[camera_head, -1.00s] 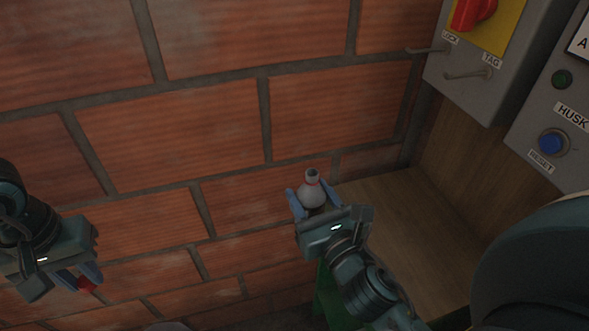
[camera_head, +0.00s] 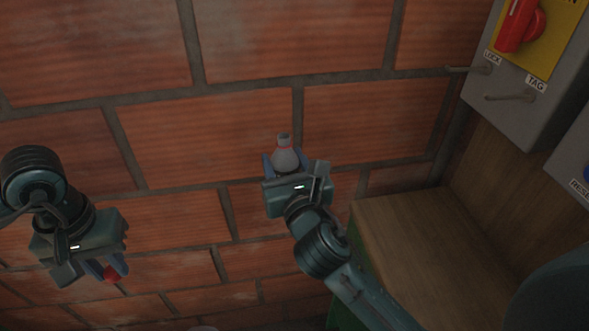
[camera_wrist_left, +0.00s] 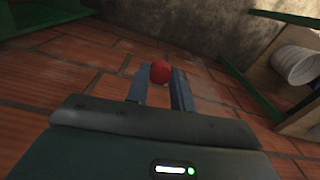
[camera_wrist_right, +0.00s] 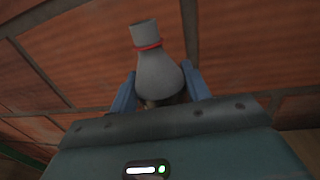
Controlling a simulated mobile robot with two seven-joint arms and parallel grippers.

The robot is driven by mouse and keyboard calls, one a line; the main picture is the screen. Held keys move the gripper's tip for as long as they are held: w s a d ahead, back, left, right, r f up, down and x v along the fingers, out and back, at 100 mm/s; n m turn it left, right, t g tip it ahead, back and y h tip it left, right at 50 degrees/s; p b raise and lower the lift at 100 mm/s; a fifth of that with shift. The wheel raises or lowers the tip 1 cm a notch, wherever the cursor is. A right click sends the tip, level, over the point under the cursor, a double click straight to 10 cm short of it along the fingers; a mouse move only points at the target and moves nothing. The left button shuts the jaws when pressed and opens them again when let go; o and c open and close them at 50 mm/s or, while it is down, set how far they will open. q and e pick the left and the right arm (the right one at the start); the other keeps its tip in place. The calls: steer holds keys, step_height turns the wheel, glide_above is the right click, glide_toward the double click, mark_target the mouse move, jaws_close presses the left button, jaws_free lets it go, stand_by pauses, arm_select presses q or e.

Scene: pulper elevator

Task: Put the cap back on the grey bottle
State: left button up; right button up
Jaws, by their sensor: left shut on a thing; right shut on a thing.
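The grey bottle (camera_head: 285,158) is upright in the head view, with a red ring around its neck and no cap on its mouth. My right gripper (camera_head: 285,165) is shut on its body; the bottle also shows in the right wrist view (camera_wrist_right: 157,72) between the blue fingers. The red cap (camera_head: 111,275) is at the lower left in the head view. My left gripper (camera_head: 106,270) is shut on it; the left wrist view shows the round red cap (camera_wrist_left: 160,72) between the fingertips. The cap is well to the left of and lower than the bottle.
A wooden bench top (camera_head: 415,235) is right of the bottle. A grey box with a red switch (camera_head: 520,25) and metal hooks hangs at the upper right. A brick wall fills the background. The left wrist view shows a white bucket (camera_wrist_left: 294,66) on a shelf.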

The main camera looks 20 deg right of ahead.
stand_by(0.3)
arm_select(q)
steer(key=w+d+r, duration=0.4)
steer(key=w+d, duration=0.3)
steer(key=w, duration=0.1)
step_height(320, 180, up, 16)
steer(key=m, duration=0.1)
glide_above(284, 136)
steer(key=shift+r, duration=0.1)
steer(key=shift+f, duration=2.05)
